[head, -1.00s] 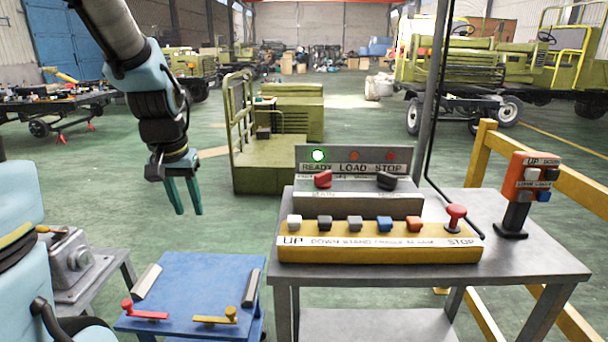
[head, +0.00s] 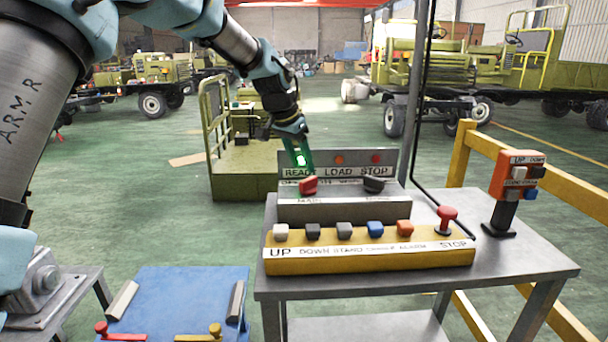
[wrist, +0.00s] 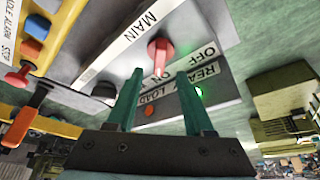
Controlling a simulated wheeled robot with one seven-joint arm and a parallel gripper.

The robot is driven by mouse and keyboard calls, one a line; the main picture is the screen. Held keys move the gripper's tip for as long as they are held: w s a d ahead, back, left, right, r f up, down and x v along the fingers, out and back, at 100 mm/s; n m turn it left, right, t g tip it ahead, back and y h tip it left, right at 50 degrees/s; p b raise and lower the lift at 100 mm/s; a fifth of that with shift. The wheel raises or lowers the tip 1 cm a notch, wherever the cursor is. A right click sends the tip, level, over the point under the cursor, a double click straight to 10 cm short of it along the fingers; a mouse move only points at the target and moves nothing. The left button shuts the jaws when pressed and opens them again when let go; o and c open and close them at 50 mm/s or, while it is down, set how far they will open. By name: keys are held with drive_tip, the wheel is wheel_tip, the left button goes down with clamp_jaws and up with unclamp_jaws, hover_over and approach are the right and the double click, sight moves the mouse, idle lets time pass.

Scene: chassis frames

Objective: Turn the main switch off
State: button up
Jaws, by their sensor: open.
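The main switch is a red rotary knob (head: 308,185) on the sloped front of the grey box (head: 340,209). In the wrist view the red knob (wrist: 161,52) sits beside the MAIN label, with ON and OFF lettering near it. I cannot tell for sure which mark it points at. My gripper (head: 301,163) is at the box's left end, just above the knob. In the wrist view its two green fingers (wrist: 160,72) are apart and empty, and the knob shows beyond the gap between their tips. No contact is visible. The READY lamp (wrist: 199,91) glows green.
A black knob (head: 373,185) sits right of the red one. A yellow button panel (head: 370,260) and red stop button (head: 446,216) stand in front on the metal table (head: 500,258). An orange control post (head: 517,178) stands at right. A blue table (head: 180,290) is at lower left.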

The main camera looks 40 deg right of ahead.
sight(308, 179)
drive_tip(key=p+x, duration=0.1)
drive_tip(key=x, duration=0.5)
clamp_jaws()
idle(0.4)
